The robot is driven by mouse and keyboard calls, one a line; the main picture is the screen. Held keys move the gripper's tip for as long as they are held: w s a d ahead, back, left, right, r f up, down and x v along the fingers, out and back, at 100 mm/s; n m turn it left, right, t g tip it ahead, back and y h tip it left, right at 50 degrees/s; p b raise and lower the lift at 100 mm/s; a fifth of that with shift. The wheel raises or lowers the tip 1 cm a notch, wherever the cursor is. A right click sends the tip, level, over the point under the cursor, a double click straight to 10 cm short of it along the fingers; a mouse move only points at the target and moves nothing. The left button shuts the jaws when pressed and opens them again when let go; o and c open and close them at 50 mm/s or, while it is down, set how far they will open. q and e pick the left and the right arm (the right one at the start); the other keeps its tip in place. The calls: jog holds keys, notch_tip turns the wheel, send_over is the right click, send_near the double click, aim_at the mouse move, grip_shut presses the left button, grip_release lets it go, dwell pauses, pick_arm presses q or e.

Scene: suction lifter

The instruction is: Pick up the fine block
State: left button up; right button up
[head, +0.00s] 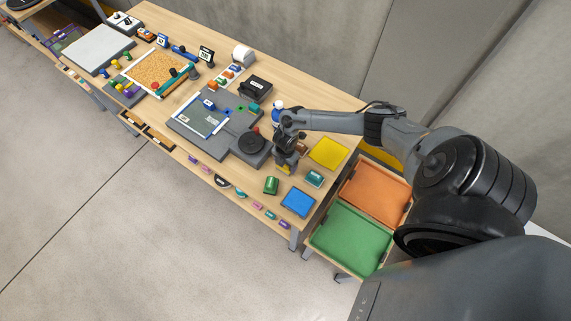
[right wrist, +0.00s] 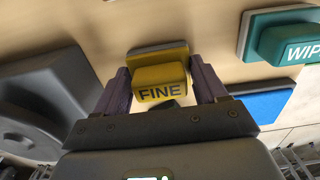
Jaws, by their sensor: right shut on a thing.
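The fine block is yellow with dark letters FINE and a thin greyish base (right wrist: 158,82). My right gripper (right wrist: 159,70) is shut on it, one purple finger on each side. In the head view my right gripper (head: 284,166) points down at the table near its front right part, with a little yellow showing at its tip. Whether the block touches the table or is lifted, I cannot tell. My left gripper is not in view.
A teal block marked WIP (right wrist: 292,45) stands near. A green block (head: 271,185), blue pad (head: 298,202) and yellow pad (head: 328,152) lie around the gripper. A grey device with a dark round knob (head: 250,143) stands left. Orange (head: 375,192) and green (head: 350,238) trays are right.

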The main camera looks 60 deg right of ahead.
jog(key=shift+r, duration=0.1)
jog(key=shift+r, duration=0.45)
jog(key=r, duration=0.3)
jog(key=shift+s+d+r, duration=0.25)
jog(key=shift+s+d, duration=0.15)
jog(key=s+d+r, duration=0.6)
jog(key=s+d, duration=0.1)
jog(key=shift+s+r+b, duration=0.2)
jog(key=shift+s+b, duration=0.15)
jog(key=o, duration=0.4)
jog(key=c, duration=0.3)
